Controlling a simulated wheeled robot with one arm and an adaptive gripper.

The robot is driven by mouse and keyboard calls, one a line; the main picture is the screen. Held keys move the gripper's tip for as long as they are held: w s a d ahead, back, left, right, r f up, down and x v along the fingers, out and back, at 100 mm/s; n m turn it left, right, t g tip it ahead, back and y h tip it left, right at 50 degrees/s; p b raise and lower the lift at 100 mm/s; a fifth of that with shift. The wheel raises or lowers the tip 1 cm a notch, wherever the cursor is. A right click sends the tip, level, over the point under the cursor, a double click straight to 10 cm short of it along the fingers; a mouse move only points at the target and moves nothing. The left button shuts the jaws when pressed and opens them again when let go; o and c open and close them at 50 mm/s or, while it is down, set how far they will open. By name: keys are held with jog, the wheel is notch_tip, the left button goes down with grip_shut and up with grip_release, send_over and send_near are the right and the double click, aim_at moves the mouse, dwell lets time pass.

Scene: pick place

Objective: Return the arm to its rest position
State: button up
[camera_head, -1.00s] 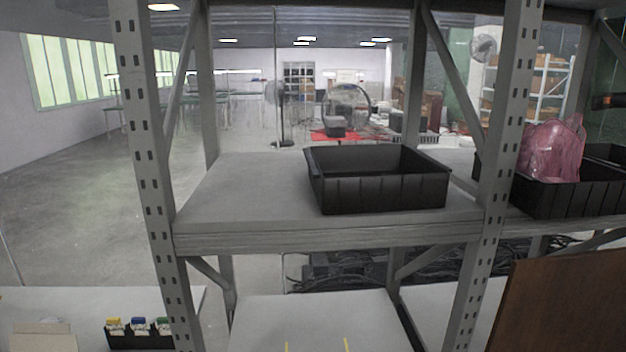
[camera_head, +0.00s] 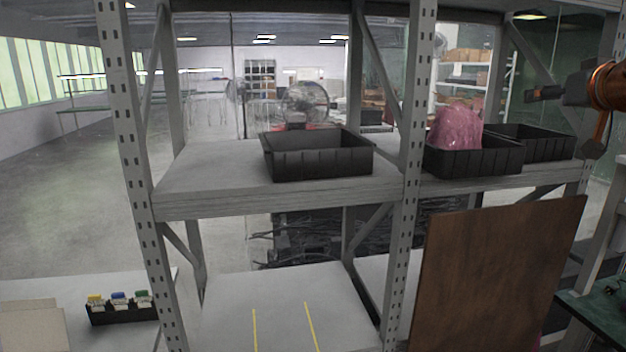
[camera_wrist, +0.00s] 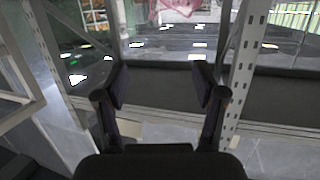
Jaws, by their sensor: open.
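My gripper (camera_wrist: 160,88) shows in the wrist view with its two dark fingers spread wide apart. Nothing is between them, so it is open and empty. Behind the fingers are a grey perforated post (camera_wrist: 243,75) and a dark flat band, both apart from the fingers as far as I can tell. In the head view, an orange and dark arm part (camera_head: 606,88) reaches in from the right edge, above the shelf level. I cannot tell the state of any fingers there.
A grey shelf rack (camera_head: 200,178) stands ahead, holding a black bin (camera_head: 318,160). To its right, another bin (camera_head: 472,160) holds a pink bag (camera_head: 455,128). A brown board (camera_head: 495,275) stands at front right. A small black box (camera_head: 122,312) with coloured-topped items sits lower left.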

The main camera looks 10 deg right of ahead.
jog(key=w+a+f+n+g+y, duration=0.25)
jog(key=w+a+f+y, duration=0.2)
jog(key=a+f, duration=1)
jog(key=s+a+f+g+y, duration=0.1)
jog(key=s+a+f+g, duration=0.15)
jog(key=a+f, duration=0.45)
jog(key=s+a+f+g+y, duration=0.1)
jog(key=s+a+f+g, duration=0.15)
jog(key=a+f, duration=0.5)
jog(key=s+a+f+g, duration=0.5)
jog(key=s+a+f, duration=0.3)
jog(key=s+a, duration=0.1)
jog(key=s+f+g+h, duration=0.1)
jog(key=s+f, duration=0.3)
jog(key=s, duration=0.4)
jog(key=s+f+n+g+h, duration=0.1)
jog(key=s+f+g, duration=0.2)
jog(key=s+f, duration=0.2)
jog(key=s, duration=0.3)
jog(key=shift+s+a, duration=0.2)
jog(key=shift+a, duration=0.15)
